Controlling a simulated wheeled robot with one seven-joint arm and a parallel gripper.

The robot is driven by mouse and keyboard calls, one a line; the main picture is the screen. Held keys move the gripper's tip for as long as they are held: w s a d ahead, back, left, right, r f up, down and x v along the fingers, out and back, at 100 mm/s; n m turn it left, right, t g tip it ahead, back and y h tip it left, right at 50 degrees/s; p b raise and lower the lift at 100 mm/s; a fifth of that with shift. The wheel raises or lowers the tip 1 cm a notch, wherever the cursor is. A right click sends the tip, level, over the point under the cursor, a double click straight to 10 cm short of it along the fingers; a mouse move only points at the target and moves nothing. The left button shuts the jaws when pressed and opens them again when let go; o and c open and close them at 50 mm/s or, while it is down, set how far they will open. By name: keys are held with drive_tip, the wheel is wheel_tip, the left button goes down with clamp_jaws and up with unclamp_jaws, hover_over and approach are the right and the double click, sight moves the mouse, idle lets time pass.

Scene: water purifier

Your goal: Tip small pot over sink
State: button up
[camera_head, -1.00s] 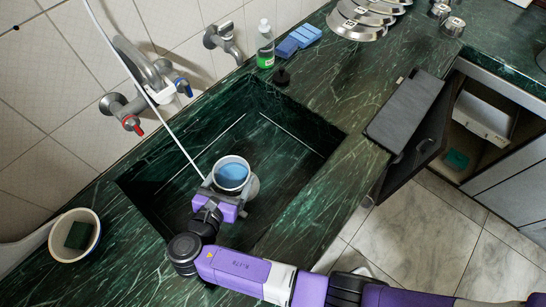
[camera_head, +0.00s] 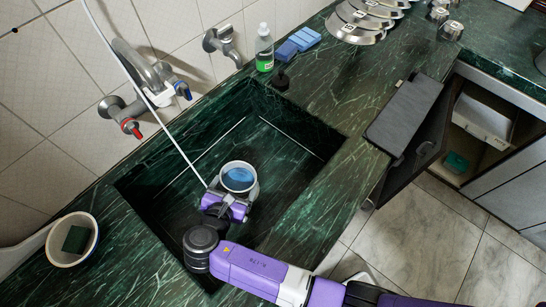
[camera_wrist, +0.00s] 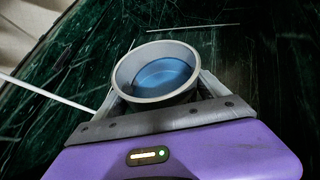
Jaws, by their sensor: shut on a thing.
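The small pot (camera_head: 238,177) is a pale round vessel with blue liquid inside. My gripper (camera_head: 234,190) is shut on it and holds it over the dark green sink (camera_head: 290,140). In the wrist view the pot (camera_wrist: 156,74) sits between the two fingers of my gripper (camera_wrist: 156,95), with its opening facing the camera and the liquid still inside. The pot looks roughly upright; a slight tilt cannot be told. The gripper hides part of its lower wall.
A thin white tube (camera_head: 172,130) runs down beside the pot. Wall taps (camera_head: 140,95) stand behind the sink. A bowl with a green sponge (camera_head: 75,261) is at left. A soap bottle (camera_head: 264,48), blue sponges (camera_head: 298,42) and metal lids (camera_head: 355,22) are at the back.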

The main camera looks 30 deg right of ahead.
sight(249, 166)
drive_tip(key=shift+w+d+r+m+g+y+p, duration=0.15)
drive_tip(key=shift+d+r+m+g+y+p, duration=0.2)
drive_tip(key=shift+d+r+y+p, duration=0.4)
drive_tip(key=shift+d+r+y, duration=0.1)
drive_tip(key=shift+y, duration=0.15)
drive_tip(key=shift+w+d+r+m+g+y+p, duration=0.15)
drive_tip(key=shift+d+r+m+y+p, duration=0.2)
drive_tip(key=shift+d+y, duration=0.25)
drive_tip(key=shift+w+d+r+m+g+y+p, duration=0.1)
drive_tip(key=shift+d+r+m+y+p, duration=0.1)
drive_tip(key=shift+d+r+y, duration=0.35)
drive_tip(key=shift+d+r+y, duration=0.35)
drive_tip(key=shift+y, duration=0.3)
idle(0.9)
drive_tip(key=shift+w+d+r+m+g+y+b, duration=0.15)
drive_tip(key=shift+r+m+y, duration=0.15)
drive_tip(key=shift+y, duration=0.25)
drive_tip(key=shift+s+d+r+m+g+y+b, duration=0.15)
drive_tip(key=shift+r+m+g+y+b, duration=0.15)
drive_tip(key=shift+y, duration=0.3)
drive_tip(key=shift+w+d+r+m+g+y+b, duration=0.1)
drive_tip(key=shift+d+r+m+y, duration=0.1)
drive_tip(key=shift+r+y, duration=0.25)
idle(1.5)
drive_tip(key=shift+d+r+y, duration=0.15)
drive_tip(key=shift+y, duration=0.45)
drive_tip(key=shift+d+r+m, duration=0.1)
drive_tip(key=shift+d+m, duration=0.15)
drive_tip(key=shift+m, duration=0.05)
